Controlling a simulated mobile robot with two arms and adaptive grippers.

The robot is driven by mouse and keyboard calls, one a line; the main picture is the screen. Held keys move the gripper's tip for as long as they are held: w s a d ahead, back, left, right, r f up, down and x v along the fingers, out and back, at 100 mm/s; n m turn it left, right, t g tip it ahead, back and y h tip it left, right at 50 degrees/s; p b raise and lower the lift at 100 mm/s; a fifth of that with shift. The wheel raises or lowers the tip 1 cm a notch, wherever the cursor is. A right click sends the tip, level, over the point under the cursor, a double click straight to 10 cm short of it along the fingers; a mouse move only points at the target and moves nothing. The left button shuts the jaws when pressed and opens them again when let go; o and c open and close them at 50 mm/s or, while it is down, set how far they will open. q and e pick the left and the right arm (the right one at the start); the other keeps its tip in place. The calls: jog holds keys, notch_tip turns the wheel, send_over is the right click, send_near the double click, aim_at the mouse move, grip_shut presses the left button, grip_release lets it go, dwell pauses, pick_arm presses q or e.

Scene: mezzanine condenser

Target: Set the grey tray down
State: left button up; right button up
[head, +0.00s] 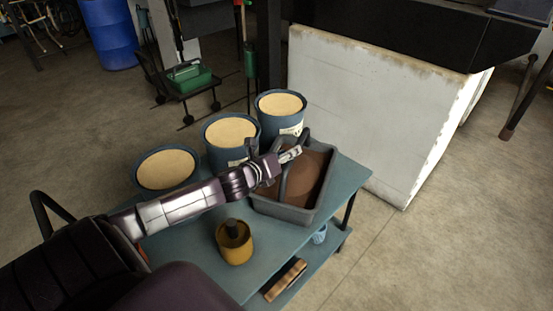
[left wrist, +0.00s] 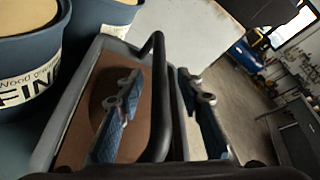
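The grey tray (head: 285,212) has a brown inside and a dark arched handle. It appears to rest on the right end of the blue-green cart top (head: 195,243). In the left wrist view the tray (left wrist: 50,142) fills the left and middle, with the handle (left wrist: 159,95) rising in front of me. My left gripper (head: 293,154) is over the tray at its handle. In the left wrist view its fingers (left wrist: 160,100) are apart on either side of the handle bar, with visible gaps. My right gripper is not in view.
Several blue buckets with tan contents, such as the middle one (head: 231,134), stand close behind and left of the tray. A mustard pot (head: 235,246) stands in front. A wooden item (head: 286,280) and a light blue cup (head: 320,235) are on the lower shelf. A white block (head: 365,110) stands behind.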

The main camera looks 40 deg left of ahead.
pick_arm(q)
jog(key=v, duration=0.7)
jog(key=shift+r, duration=0.1)
dwell(0.5)
